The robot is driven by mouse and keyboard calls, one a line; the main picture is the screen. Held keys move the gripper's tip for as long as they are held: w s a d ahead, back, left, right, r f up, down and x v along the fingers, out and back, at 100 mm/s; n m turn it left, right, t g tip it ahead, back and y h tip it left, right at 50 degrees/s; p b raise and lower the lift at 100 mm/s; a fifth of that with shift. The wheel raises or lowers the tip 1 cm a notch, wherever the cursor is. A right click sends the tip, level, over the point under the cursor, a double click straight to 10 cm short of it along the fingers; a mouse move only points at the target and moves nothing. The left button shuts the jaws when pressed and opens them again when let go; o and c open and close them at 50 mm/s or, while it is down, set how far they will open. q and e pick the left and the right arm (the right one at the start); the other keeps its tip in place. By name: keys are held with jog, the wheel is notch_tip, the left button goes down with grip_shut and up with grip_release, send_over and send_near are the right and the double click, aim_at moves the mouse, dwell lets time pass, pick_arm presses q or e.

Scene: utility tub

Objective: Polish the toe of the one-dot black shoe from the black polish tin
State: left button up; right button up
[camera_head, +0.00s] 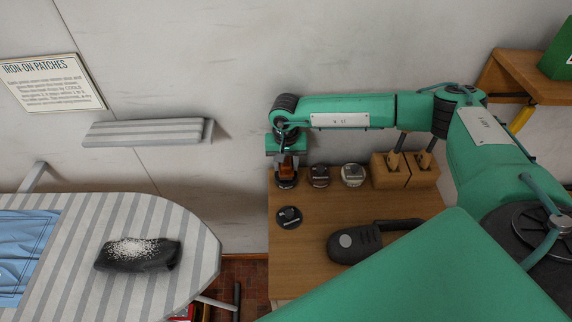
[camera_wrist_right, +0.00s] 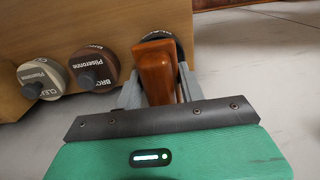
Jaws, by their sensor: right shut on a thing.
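My right gripper (camera_head: 287,157) is shut on an upright brown wooden block-like applicator, which also shows in the wrist view (camera_wrist_right: 157,72). The applicator's lower end is at the black polish tin (camera_head: 286,183), at the left back of the wooden table; contact cannot be made out. The tin is partly hidden behind the applicator in the wrist view (camera_wrist_right: 178,45). A round black lid-like disc (camera_head: 289,217) lies in front of the tin. A dark shoe-like object (camera_head: 367,243) with one grey round spot lies on the table. My left gripper is not in view.
A brown tin (camera_head: 319,176) and a clear-polish tin (camera_head: 353,175) stand right of the black tin. Two wooden holders (camera_head: 390,178) with handled tools stand farther right. The ironing board (camera_head: 198,245) at left bears a dark, white-speckled item (camera_head: 138,262). The table's left front is bare.

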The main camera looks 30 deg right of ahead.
jog(key=shift+r+p, duration=0.85)
jog(key=shift+r, duration=1.6)
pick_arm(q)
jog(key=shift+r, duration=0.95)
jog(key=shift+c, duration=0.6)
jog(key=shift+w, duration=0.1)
pick_arm(e)
jog(key=s+a+r+n, duration=0.2)
jog(key=s+a+r, duration=0.1)
jog(key=s, duration=0.3)
jog(key=s+a+r+n, duration=0.3)
jog(key=s+a+r, duration=0.1)
jog(key=s, duration=0.3)
jog(key=shift+r, duration=0.2)
